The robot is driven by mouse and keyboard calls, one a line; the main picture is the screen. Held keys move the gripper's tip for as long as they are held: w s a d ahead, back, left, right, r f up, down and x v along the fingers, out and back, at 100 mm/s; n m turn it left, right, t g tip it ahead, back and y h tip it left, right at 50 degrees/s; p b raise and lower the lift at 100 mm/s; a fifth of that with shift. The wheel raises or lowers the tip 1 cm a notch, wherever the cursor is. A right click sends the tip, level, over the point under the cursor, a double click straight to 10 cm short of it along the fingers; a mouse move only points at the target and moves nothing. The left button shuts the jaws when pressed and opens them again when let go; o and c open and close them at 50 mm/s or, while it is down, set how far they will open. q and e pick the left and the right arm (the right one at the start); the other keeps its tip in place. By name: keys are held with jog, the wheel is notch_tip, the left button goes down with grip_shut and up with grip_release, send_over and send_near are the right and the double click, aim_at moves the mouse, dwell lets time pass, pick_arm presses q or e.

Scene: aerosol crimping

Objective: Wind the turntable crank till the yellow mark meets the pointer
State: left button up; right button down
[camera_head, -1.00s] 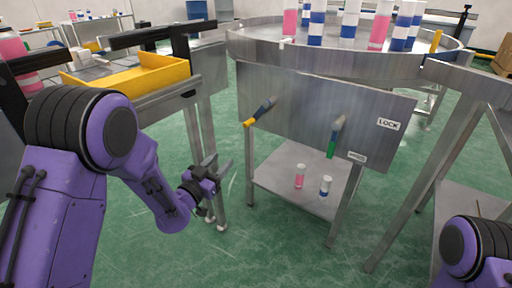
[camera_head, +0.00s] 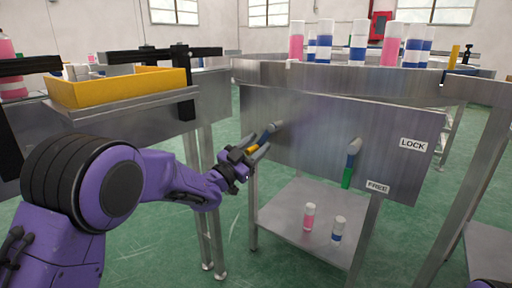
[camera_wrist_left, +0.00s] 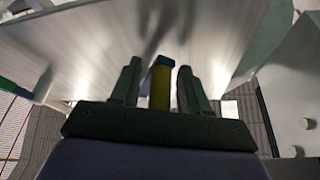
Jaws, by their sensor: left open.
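The turntable (camera_head: 330,77) is a round metal tray on a steel stand, carrying several pink-and-white and blue-and-white cans. The crank (camera_head: 266,134) is a dark arm on the stand's front panel, with a yellow handle (camera_head: 252,149) at its lower left end. My left gripper (camera_head: 253,158) is open at the yellow handle. In the left wrist view the yellow handle (camera_wrist_left: 160,88) stands between the two spread fingers; contact cannot be told. A yellow upright piece (camera_head: 454,54) shows at the turntable's right; whether it is the mark or the pointer is unclear. My right gripper is out of view.
A green-handled lever (camera_head: 348,175) hangs down near the FREE label (camera_head: 377,187); the LOCK label (camera_head: 413,145) is up to its right. A yellow tray (camera_head: 120,88) stands left.

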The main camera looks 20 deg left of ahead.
pick_arm(q)
jog(key=shift+c, duration=0.3)
jog(key=shift+d, duration=0.1)
grip_shut()
jog(key=shift+r, duration=0.1)
